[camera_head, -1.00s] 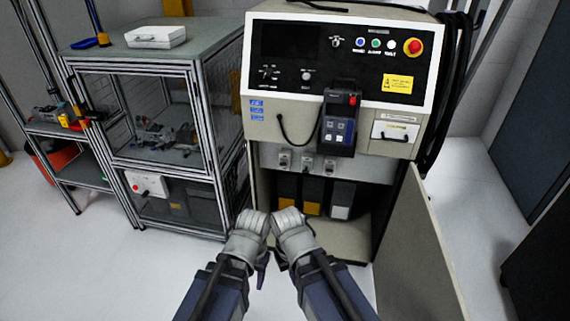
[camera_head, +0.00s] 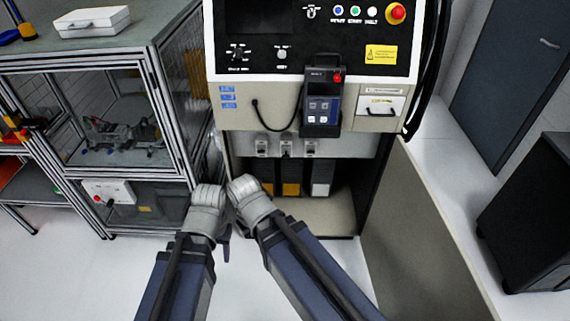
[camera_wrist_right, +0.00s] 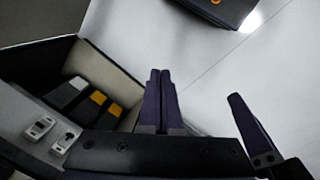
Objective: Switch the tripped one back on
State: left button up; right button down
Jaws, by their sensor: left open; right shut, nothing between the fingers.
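A row of three small grey-white switches (camera_head: 286,147) sits on the panel below the control console, above the open lower bay of the cabinet. In the head view I cannot tell which one is tripped. Two of the switches (camera_wrist_right: 53,134) also show in the right wrist view, at the lower left. My left gripper (camera_head: 225,231) is open, pointing down in front of the cabinet, clear of the switches. My right gripper (camera_wrist_right: 161,100) is shut and empty, its two fingers together, also clear of the switches. In the head view its fingers are mostly hidden.
The cabinet's door (camera_head: 410,240) stands open on the right. Dark and yellow blocks (camera_head: 291,189) stand inside the bay. A pendant (camera_head: 321,105) with a cable hangs above the switches. A framed glass enclosure (camera_head: 120,120) is at the left. White floor lies in front.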

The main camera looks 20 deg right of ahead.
jog(key=w+d+f+n+t+h+b, duration=0.1)
jog(key=w+d+f+n+t+b, duration=0.4)
jog(key=w+b, duration=0.7)
jog(key=w+d+f+n+t+h+b, duration=0.1)
jog(key=w+d+f+n+t+b, duration=0.4)
jog(key=w+f+n+b, duration=0.4)
jog(key=w+d+f+n+t+h+b, duration=0.1)
jog(key=w+d+f+n+t+b, duration=0.5)
jog(key=w+n+b, duration=0.8)
jog(key=w+d+f+b, duration=0.1)
jog(key=w+f+b, duration=0.1)
jog(key=b, duration=0.3)
jog(key=shift+w+d+n, duration=0.15)
jog(key=shift+w+n, duration=0.15)
jog(key=shift+w, duration=0.25)
jog(key=shift+w, duration=0.1)
